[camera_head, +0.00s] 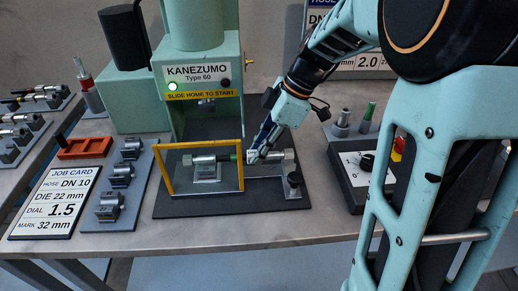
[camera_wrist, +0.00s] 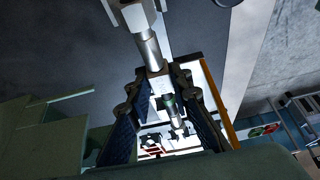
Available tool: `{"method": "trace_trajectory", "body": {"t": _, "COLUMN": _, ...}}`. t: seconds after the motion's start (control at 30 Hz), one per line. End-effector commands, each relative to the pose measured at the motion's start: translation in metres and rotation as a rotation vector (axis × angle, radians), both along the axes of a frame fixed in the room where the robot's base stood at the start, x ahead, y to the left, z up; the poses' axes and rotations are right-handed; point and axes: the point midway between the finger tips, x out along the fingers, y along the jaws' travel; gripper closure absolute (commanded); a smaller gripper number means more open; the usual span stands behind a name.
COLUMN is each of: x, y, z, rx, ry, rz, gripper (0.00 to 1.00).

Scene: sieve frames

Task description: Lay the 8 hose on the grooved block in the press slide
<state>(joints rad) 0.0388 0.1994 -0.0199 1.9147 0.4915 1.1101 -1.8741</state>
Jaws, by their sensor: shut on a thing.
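A hose with silver end fittings lies level in my gripper (camera_head: 256,155). Its left silver end (camera_head: 204,158) is over the grooved block (camera_head: 207,173), behind the yellow-framed guard. I cannot tell whether it touches the groove. A green band shows beside my fingers, and the right-hand fitting (camera_head: 285,162) sticks out to the right. In the wrist view my gripper (camera_wrist: 160,88) is shut around the hose; one silver end (camera_wrist: 149,50) points up the picture and the other (camera_wrist: 175,120) points down. The hose's size marking is not readable.
The yellow-framed guard (camera_head: 243,171) stands at the front of the slide's dark base (camera_head: 225,203). The green press (camera_head: 205,115) rises behind, lamp green. A die rack (camera_head: 104,219), job card (camera_head: 49,203) and red tray (camera_head: 85,148) are left; a dial box (camera_head: 350,181) is right.

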Motion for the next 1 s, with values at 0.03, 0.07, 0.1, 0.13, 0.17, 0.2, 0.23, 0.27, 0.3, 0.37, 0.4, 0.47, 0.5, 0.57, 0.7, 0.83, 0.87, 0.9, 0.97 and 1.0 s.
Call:
{"method": "trace_trajectory", "body": {"t": 0.03, "x": 0.0004, "y": 0.0002, "z": -0.0008, "rx": 0.001, "ry": -0.001, "rz": 0.000, "gripper": 1.00}}
{"method": "trace_trajectory", "body": {"t": 0.07, "x": 0.0004, "y": 0.0002, "z": -0.0012, "rx": 0.001, "ry": -0.001, "rz": 0.000, "gripper": 1.00}}
{"method": "trace_trajectory", "body": {"t": 0.1, "x": 0.0003, "y": 0.0002, "z": -0.0018, "rx": 0.001, "ry": -0.001, "rz": 0.000, "gripper": 1.00}}
{"method": "trace_trajectory", "body": {"t": 0.13, "x": 0.0003, "y": 0.0002, "z": -0.0022, "rx": 0.001, "ry": -0.001, "rz": 0.000, "gripper": 1.00}}
{"method": "trace_trajectory", "body": {"t": 0.17, "x": 0.0004, "y": 0.0002, "z": -0.0026, "rx": 0.001, "ry": -0.001, "rz": 0.000, "gripper": 1.00}}
{"method": "trace_trajectory", "body": {"t": 0.2, "x": 0.0004, "y": 0.0002, "z": -0.0031, "rx": 0.001, "ry": -0.001, "rz": 0.000, "gripper": 1.00}}
{"method": "trace_trajectory", "body": {"t": 0.23, "x": 0.0004, "y": 0.0002, "z": -0.0035, "rx": 0.001, "ry": -0.001, "rz": 0.000, "gripper": 1.00}}
{"method": "trace_trajectory", "body": {"t": 0.27, "x": 0.0004, "y": 0.0002, "z": -0.0040, "rx": 0.001, "ry": -0.001, "rz": 0.000, "gripper": 1.00}}
{"method": "trace_trajectory", "body": {"t": 0.3, "x": 0.0004, "y": 0.0002, "z": -0.0045, "rx": 0.001, "ry": -0.001, "rz": 0.000, "gripper": 1.00}}
{"method": "trace_trajectory", "body": {"t": 0.37, "x": 0.0004, "y": 0.0002, "z": -0.0053, "rx": 0.001, "ry": -0.001, "rz": 0.000, "gripper": 1.00}}
{"method": "trace_trajectory", "body": {"t": 0.4, "x": 0.0004, "y": 0.0002, "z": -0.0059, "rx": 0.001, "ry": -0.001, "rz": 0.000, "gripper": 1.00}}
{"method": "trace_trajectory", "body": {"t": 0.47, "x": 0.0004, "y": 0.0002, "z": -0.0067, "rx": 0.001, "ry": -0.001, "rz": 0.000, "gripper": 1.00}}
{"method": "trace_trajectory", "body": {"t": 0.5, "x": 0.0004, "y": 0.0003, "z": -0.0073, "rx": 0.001, "ry": -0.001, "rz": 0.000, "gripper": 1.00}}
{"method": "trace_trajectory", "body": {"t": 0.57, "x": 0.0004, "y": 0.0002, "z": -0.0081, "rx": 0.001, "ry": -0.001, "rz": 0.000, "gripper": 1.00}}
{"method": "trace_trajectory", "body": {"t": 0.7, "x": 0.0003, "y": 0.0002, "z": -0.0073, "rx": 0.000, "ry": -0.001, "rz": 0.000, "gripper": 0.68}}
{"method": "trace_trajectory", "body": {"t": 0.83, "x": 0.0002, "y": 0.0001, "z": -0.0076, "rx": 0.000, "ry": -0.001, "rz": 0.000, "gripper": 0.60}}
{"method": "trace_trajectory", "body": {"t": 0.87, "x": 0.0002, "y": 0.0001, "z": -0.0076, "rx": 0.000, "ry": -0.001, "rz": 0.000, "gripper": 0.60}}
{"method": "trace_trajectory", "body": {"t": 0.9, "x": 0.0002, "y": 0.0000, "z": -0.0077, "rx": 0.000, "ry": -0.001, "rz": 0.000, "gripper": 0.60}}
{"method": "trace_trajectory", "body": {"t": 0.97, "x": 0.0001, "y": 0.0001, "z": -0.0078, "rx": 0.000, "ry": 0.000, "rz": 0.000, "gripper": 0.60}}
{"method": "trace_trajectory", "body": {"t": 1.0, "x": -0.0002, "y": -0.0002, "z": -0.0085, "rx": 0.000, "ry": 0.001, "rz": 0.000, "gripper": 0.60}}
